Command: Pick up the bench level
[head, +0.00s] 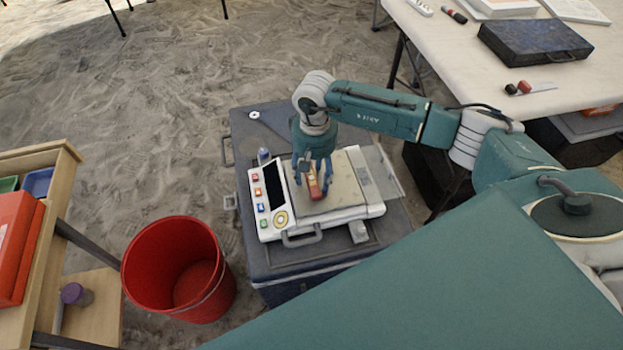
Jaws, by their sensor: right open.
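A small red and tan block (314,188), which seems to be the bench level, lies on the tan plate of a white bench device (365,211) with a dark screen and coloured buttons. My right gripper (313,182) points down over the block. Its blue-grey fingers are open and reach down beside the block, hiding part of it. I cannot tell whether the fingers touch it. My left gripper is not in view.
The device stands on a dark grey case (243,130) on sandy ground. A red bucket (138,282) stands to the left, near a wooden shelf (62,185) with bins. A pale table (450,50) with a dark blue box (535,45) is at upper right.

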